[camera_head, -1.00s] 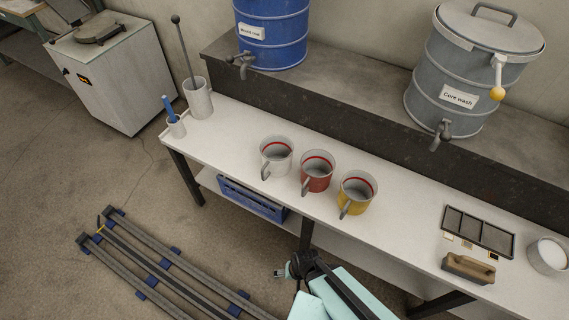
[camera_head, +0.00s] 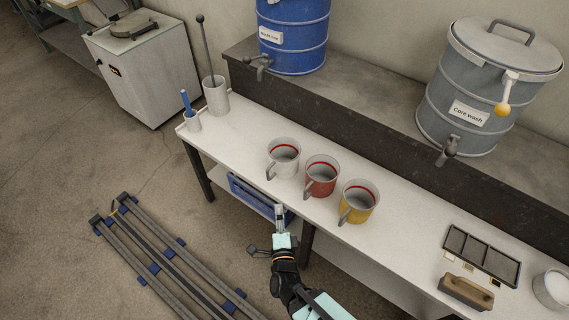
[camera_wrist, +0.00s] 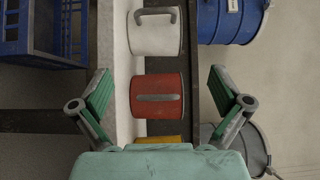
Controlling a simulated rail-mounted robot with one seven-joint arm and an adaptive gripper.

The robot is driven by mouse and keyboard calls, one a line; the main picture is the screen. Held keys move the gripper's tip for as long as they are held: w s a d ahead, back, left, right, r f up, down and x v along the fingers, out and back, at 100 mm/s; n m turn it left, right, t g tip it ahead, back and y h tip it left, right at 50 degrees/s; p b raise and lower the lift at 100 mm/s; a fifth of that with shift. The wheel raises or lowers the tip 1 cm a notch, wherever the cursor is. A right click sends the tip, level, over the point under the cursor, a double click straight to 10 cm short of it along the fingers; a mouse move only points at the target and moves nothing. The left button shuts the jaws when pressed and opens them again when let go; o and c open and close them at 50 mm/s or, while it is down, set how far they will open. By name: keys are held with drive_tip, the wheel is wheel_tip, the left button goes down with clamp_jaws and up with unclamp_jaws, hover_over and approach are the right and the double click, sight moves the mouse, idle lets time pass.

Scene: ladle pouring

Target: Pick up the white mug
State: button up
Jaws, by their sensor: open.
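The white mug (camera_head: 283,158) stands upright on the white bench, leftmost of a row of mugs, its handle toward the front edge. It also shows at the top of the wrist view (camera_wrist: 155,34), with its handle facing the camera. My gripper (camera_head: 280,212) is in front of the bench edge, below and apart from the white mug. In the wrist view my gripper's fingers (camera_wrist: 169,92) are spread wide with nothing between them held. The red mug (camera_wrist: 157,96) lies in line between the fingers, farther off.
The red mug (camera_head: 321,176) and yellow mug (camera_head: 358,202) stand right of the white mug. A blue crate (camera_head: 247,197) sits on the lower shelf. A blue drum (camera_head: 293,36) and a grey drum (camera_head: 488,90) stand behind.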

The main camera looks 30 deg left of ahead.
drive_tip(key=b+x, duration=0.2)
drive_tip(key=b, duration=1.4)
approach(281, 163)
drive_tip(key=a+f, duration=0.3)
drive_tip(key=shift+w+a+f, duration=0.15)
drive_tip(key=shift+w+f, duration=0.1)
drive_tip(key=shift+w, duration=0.05)
drive_tip(key=shift+w+a+r, duration=0.2)
drive_tip(key=shift+w+a, duration=0.1)
drive_tip(key=shift+w, duration=0.05)
drive_tip(key=shift+x, duration=2.6)
drive_tip(key=shift+c, duration=0.4)
drive_tip(key=c, duration=1.6)
drive_tip(key=shift+o, duration=0.2)
drive_tip(key=shift+r, duration=0.1)
